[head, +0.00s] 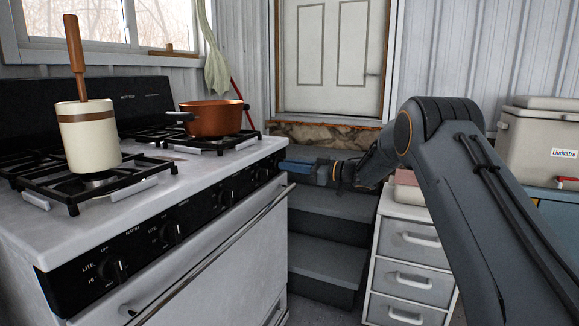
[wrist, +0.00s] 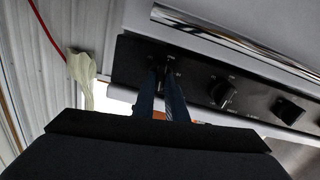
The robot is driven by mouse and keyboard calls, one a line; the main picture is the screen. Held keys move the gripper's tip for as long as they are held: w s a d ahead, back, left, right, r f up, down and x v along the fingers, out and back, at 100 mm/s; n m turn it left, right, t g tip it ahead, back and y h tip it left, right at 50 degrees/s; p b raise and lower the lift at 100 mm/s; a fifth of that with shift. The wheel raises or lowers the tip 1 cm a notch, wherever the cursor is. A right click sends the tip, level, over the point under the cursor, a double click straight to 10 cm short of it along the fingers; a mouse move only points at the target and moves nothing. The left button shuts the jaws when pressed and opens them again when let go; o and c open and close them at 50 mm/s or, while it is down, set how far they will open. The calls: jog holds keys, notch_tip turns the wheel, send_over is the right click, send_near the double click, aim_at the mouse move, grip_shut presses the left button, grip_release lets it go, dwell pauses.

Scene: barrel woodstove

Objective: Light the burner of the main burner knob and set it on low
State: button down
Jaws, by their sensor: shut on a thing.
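The white stove (head: 215,170) has a black front panel with a row of black knobs, including a near knob (head: 113,270), a second knob (head: 168,232) and a third knob (head: 222,200). My gripper (head: 286,166) is at the far end of this panel. In the wrist view my gripper's blue fingers (wrist: 163,72) are shut on the end knob, which they mostly hide, so its setting cannot be read. A neighbouring knob (wrist: 223,94) and another knob (wrist: 289,109) are free beside it. I see no flame at the burners.
The oven handle (head: 215,250) runs below the panel. Grey steps (head: 325,260) and a white drawer unit (head: 410,245) stand to the right.

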jog(key=n, duration=0.4)
jog(key=shift+s+f+n+b, duration=0.1)
jog(key=shift+n+b, duration=0.65)
jog(key=shift+n, duration=1.75)
jog(key=c, duration=1.8)
grip_release()
jog(key=v, duration=0.7)
jog(key=shift+s+d+p, duration=0.15)
jog(key=shift+d+p, duration=0.2)
jog(key=shift+p, duration=0.1)
